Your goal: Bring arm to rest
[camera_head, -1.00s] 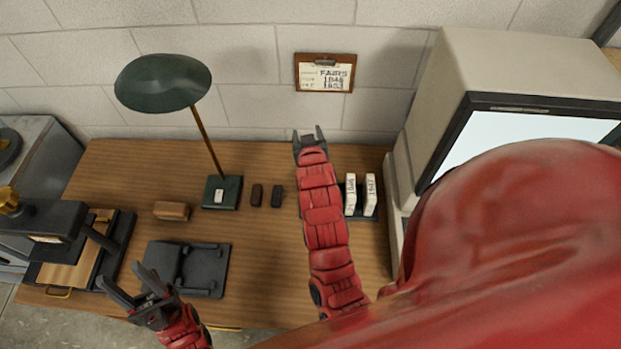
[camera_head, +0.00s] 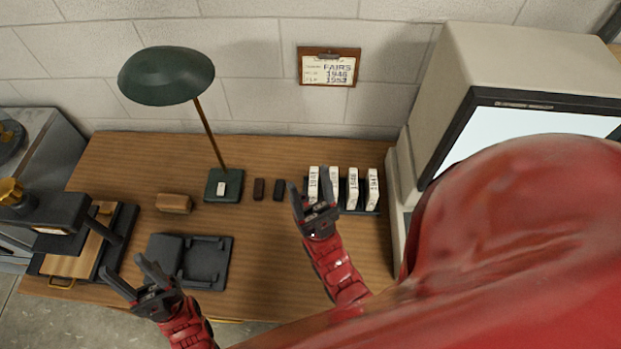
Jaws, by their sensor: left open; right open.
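My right gripper (camera_head: 312,196) is open and empty. It is over the desk in front of a rack of white labelled boxes, and its fingers overlap the two left boxes in the picture. I cannot tell whether it touches them. Its red arm comes in from the lower right. My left gripper (camera_head: 138,276) is open and empty near the desk's front edge, at the lower left, beside a black tray-like stand (camera_head: 206,262).
The rack holds several white boxes (camera_head: 352,188) on the wooden desk (camera_head: 270,250). A green lamp (camera_head: 166,75), a brown block (camera_head: 173,203), two small dark blocks (camera_head: 258,189), a press (camera_head: 50,225) and a large monitor (camera_head: 510,130) stand around. A clipboard (camera_head: 328,68) hangs behind.

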